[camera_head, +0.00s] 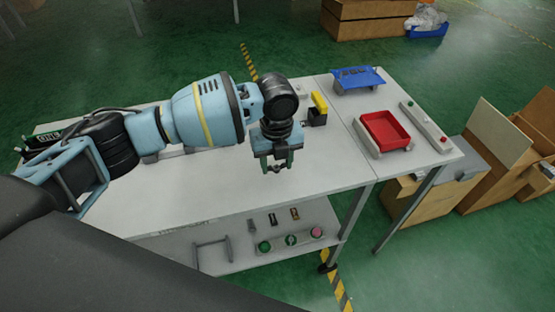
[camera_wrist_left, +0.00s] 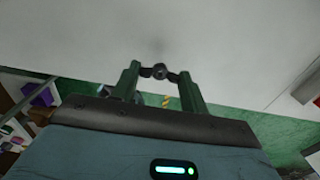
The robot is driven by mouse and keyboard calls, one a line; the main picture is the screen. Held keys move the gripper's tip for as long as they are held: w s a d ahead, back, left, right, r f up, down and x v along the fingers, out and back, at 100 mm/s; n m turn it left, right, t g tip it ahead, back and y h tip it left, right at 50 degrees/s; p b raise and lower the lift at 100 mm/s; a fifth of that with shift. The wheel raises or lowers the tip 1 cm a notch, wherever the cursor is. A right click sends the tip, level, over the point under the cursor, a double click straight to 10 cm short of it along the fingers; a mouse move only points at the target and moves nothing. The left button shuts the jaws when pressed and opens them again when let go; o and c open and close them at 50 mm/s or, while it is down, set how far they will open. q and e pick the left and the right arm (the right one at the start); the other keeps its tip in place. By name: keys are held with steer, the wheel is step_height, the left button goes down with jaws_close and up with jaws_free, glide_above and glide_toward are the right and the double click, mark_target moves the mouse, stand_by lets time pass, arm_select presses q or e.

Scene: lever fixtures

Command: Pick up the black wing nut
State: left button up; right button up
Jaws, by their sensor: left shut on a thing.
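My left gripper (camera_head: 277,163) points down over the white table (camera_head: 200,205), close to its front edge. Its fingers are shut on the small dark wing nut (camera_head: 275,168). In the left wrist view the wing nut (camera_wrist_left: 160,71) shows as a small dark round body with two wings between the tips of the green fingers of the left gripper (camera_wrist_left: 161,77). The white table surface lies behind it, and the gap between nut and table is hard to judge. My right gripper is not in view.
A red tray (camera_head: 370,146), a blue tray (camera_head: 345,87) and a grey strip with buttons (camera_head: 425,125) stand on the right table part. A black and yellow fixture (camera_head: 318,108) stands behind the gripper. A lower shelf (camera_head: 270,250) holds buttons and levers. Cardboard boxes stand at right.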

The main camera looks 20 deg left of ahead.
arm_select(q)
steer(key=s+d+r+p, duration=0.1)
steer(key=s+d, duration=0.1)
steer(key=s, duration=1.1)
steer(key=shift+s+d+r, duration=0.2)
steer(key=shift+s+r, duration=0.05)
steer(key=shift+s, duration=0.15)
steer(key=a+r+n, duration=0.3)
steer(key=a+n, duration=0.1)
steer(key=n, duration=1)
steer(key=s+a+r+n, duration=0.1)
steer(key=a+r+n, duration=0.2)
steer(key=n, duration=1.2)
steer(key=shift+a+r, duration=0.35)
steer(key=shift+a, duration=0.35)
